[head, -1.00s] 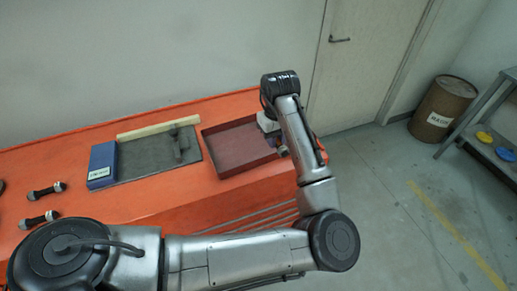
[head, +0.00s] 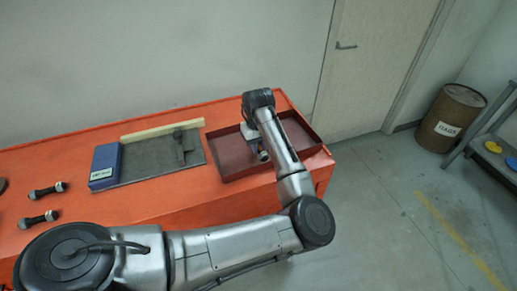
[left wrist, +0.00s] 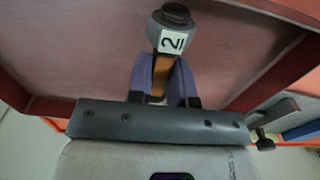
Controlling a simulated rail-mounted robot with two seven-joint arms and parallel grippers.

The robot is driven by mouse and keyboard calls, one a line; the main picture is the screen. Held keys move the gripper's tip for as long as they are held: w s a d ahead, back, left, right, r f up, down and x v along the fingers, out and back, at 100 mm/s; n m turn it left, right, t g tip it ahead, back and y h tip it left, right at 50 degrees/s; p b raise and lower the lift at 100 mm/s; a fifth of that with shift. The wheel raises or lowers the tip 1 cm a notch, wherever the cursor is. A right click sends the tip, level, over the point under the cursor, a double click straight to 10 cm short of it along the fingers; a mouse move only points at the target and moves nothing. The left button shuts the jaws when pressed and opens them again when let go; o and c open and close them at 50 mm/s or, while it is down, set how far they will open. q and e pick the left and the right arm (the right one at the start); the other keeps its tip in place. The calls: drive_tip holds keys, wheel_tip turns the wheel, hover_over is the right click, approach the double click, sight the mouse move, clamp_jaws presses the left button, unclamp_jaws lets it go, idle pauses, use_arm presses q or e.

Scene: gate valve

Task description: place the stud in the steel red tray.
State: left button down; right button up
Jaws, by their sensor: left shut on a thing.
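The stud (left wrist: 174,18), with a dark end and a nut labelled "2", is held between the purple fingers of my left gripper (left wrist: 163,80) in the left wrist view. In the head view my left gripper (head: 254,146) is over the steel red tray (head: 228,171), and the stud's nut end (head: 264,156) shows beside my arm. The tray's red floor and walls also fill much of the left wrist view (left wrist: 225,60). My arm hides part of the tray. I cannot tell whether the stud touches the tray floor. My right gripper is not in view.
The tray stands at the right end of the orange bench (head: 160,205). Left of it are a grey mat (head: 150,167) with a dark tool (head: 180,148), a blue box (head: 104,163) and two more studs (head: 47,190). A wooden strip (head: 160,131) lies behind the mat.

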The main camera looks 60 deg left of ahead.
use_arm(q)
drive_tip(key=shift+f, duration=0.65)
drive_tip(key=c, duration=1)
unclamp_jaws()
drive_tip(key=shift+f, duration=0.1)
drive_tip(key=shift+c, duration=0.2)
